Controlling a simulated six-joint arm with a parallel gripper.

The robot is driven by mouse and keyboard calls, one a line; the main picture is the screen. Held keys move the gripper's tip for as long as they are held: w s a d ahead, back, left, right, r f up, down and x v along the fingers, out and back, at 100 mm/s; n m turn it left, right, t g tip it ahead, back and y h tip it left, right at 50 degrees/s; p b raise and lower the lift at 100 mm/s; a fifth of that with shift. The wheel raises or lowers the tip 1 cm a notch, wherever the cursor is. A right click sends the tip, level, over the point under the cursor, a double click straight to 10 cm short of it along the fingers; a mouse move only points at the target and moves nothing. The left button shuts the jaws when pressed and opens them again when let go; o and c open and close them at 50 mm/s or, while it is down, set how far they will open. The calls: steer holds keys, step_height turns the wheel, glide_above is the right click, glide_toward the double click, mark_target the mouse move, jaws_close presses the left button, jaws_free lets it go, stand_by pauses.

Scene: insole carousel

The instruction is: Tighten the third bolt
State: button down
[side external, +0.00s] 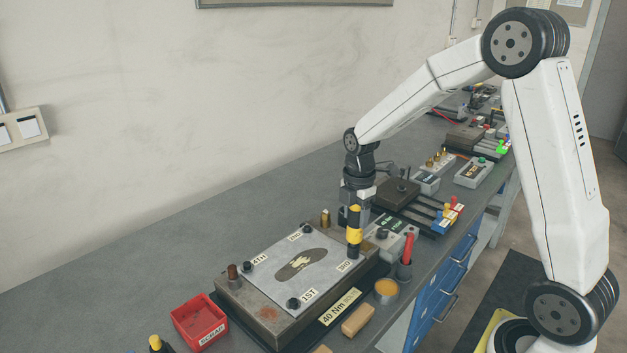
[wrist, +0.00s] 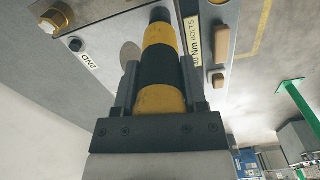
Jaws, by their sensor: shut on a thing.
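My gripper (side external: 355,208) is shut on a yellow-and-black cylindrical driver (side external: 354,236), held upright. It also shows between the fingers in the wrist view (wrist: 160,62). The driver's dark lower end stands at the right corner of the grey metal plate (side external: 268,253), beside the "3RD" label (side external: 344,266). The third bolt is hidden under the driver; I cannot tell how far in it sits. Dark bolt heads show at the 1ST (side external: 294,303), 2ND (side external: 307,228) and 4TH (side external: 248,266) corners. The plate has a dark oval insole shape in its middle.
A red scrap bin (side external: 200,322) stands left of the fixture. Posts rise at its left (side external: 233,272) and back (side external: 325,218). A red-handled tool in a cup (side external: 406,258), a round tin (side external: 386,290) and a wooden block (side external: 358,319) lie right. The bench's back left is clear.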

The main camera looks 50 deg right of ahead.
steer(key=shift+r, duration=2.8)
